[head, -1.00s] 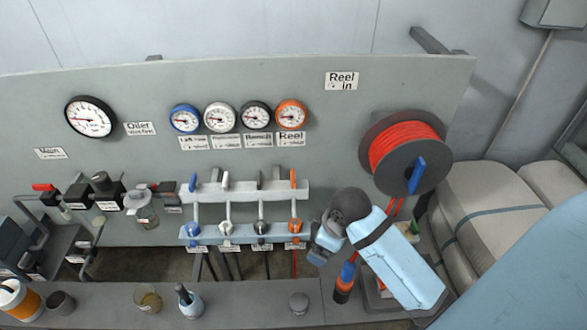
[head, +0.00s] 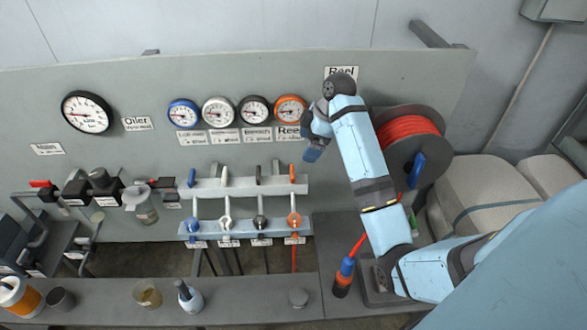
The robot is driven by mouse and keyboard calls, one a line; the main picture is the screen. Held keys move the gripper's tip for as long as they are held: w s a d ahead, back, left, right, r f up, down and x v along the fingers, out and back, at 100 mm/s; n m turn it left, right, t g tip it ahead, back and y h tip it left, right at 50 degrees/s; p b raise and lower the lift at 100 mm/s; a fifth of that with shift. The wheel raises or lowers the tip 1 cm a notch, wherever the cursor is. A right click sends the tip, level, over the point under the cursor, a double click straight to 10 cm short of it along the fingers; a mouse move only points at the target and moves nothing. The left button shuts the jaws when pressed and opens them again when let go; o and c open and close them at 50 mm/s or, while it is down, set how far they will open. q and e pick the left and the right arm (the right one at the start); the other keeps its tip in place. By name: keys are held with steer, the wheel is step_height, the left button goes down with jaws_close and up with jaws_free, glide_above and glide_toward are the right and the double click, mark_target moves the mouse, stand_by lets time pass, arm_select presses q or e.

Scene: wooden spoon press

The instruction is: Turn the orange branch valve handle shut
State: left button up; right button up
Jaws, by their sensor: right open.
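The orange branch valve handle (head: 292,174) is the rightmost of a row of small levers on the grey manifold and points upright. An orange round fitting (head: 294,219) sits below it, above a red hose. My right gripper (head: 312,154) is above and slightly right of the handle, in front of the panel, and apart from it in the picture. Its blue fingers point down; it is open and holds nothing that I can see. My left gripper is out of view.
The blue (head: 193,177), white (head: 224,176) and black (head: 258,175) levers stand left of the orange one. The orange-rimmed gauge (head: 290,109) is just left of my gripper. A red hose reel (head: 409,129) is on the right. Cups and bottles stand on the front ledge.

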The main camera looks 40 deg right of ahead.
mark_target(293, 171)
steer(key=x, duration=1)
steer(key=shift+f, duration=0.35)
steer(key=c, duration=0.9)
